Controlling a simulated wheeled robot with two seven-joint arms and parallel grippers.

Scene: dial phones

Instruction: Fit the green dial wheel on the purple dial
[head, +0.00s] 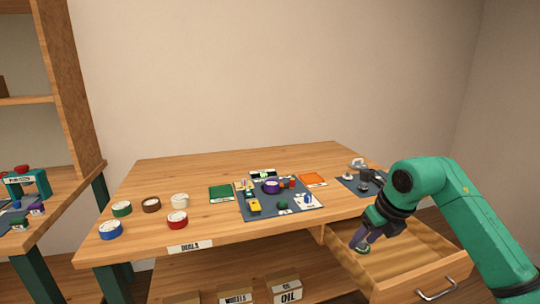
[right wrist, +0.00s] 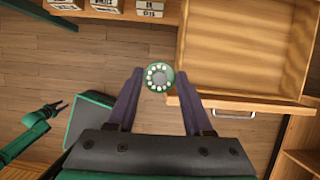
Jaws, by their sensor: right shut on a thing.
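The green dial wheel (right wrist: 159,78) is a round disc with a grey middle and a ring of pale finger holes. My right gripper (right wrist: 158,82) is shut on it, with a finger at each side. In the head view my right gripper (head: 364,240) holds the wheel (head: 361,249) by the open drawer's left side, right of and nearer than the mat. The purple dial (head: 271,187) sits on the dark blue mat (head: 248,214) on the table. My left arm (right wrist: 35,125) shows small in the right wrist view; its jaw state is unclear.
The open drawer (head: 400,268) juts out below the table's front edge. Small parts crowd the mat. Coloured rolls, such as a red one (head: 177,220), stand at the table's left. A green square (head: 221,193) and an orange square (head: 313,180) flank the mat. Boxes (head: 287,290) stand below.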

